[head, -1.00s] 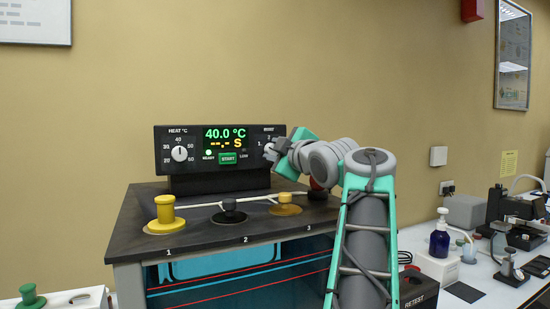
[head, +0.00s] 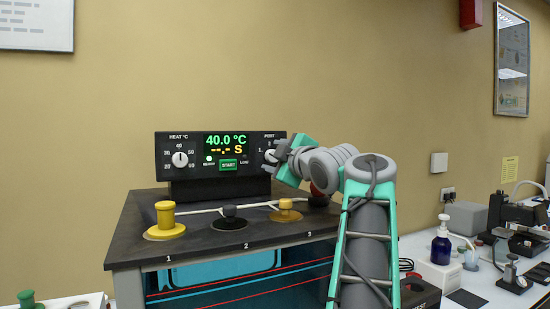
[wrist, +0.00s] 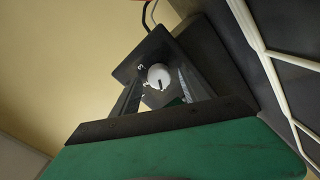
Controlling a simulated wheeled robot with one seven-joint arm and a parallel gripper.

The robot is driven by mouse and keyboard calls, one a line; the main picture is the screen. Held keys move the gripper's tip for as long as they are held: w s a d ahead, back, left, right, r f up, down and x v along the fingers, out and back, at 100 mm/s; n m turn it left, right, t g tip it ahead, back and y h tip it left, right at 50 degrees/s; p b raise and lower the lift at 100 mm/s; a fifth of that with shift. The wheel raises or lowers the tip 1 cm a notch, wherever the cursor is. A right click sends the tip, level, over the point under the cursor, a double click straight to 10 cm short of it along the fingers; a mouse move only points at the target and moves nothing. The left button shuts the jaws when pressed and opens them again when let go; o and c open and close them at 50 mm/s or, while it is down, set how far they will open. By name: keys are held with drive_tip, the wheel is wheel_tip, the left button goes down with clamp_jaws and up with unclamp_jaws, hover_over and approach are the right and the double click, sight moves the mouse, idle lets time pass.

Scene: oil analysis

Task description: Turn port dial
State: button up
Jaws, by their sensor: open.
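The port dial is a white round knob on the right end of the black control panel (head: 208,172). In the wrist view the port dial (wrist: 159,77) shows between my two fingers, with a dark pointer line on its face. In the head view my gripper (head: 270,158) is in front of the dial and hides most of it. My gripper is open, with a finger on either side of the dial in the wrist view. I cannot tell whether either finger touches it. The panel display reads 40.0 °C, with dashes before the S.
A heat dial (head: 180,159) is at the panel's left, and a green start button (head: 228,164) is in the middle. Below, the black bath top (head: 190,239) holds a yellow stopper (head: 166,218), a black one (head: 230,215) and an orange one (head: 286,211).

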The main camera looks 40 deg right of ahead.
drive_tip(key=b+v, duration=0.1)
drive_tip(key=v, duration=0.6)
drive_tip(key=shift+s, duration=0.35)
drive_tip(key=shift+a, duration=0.15)
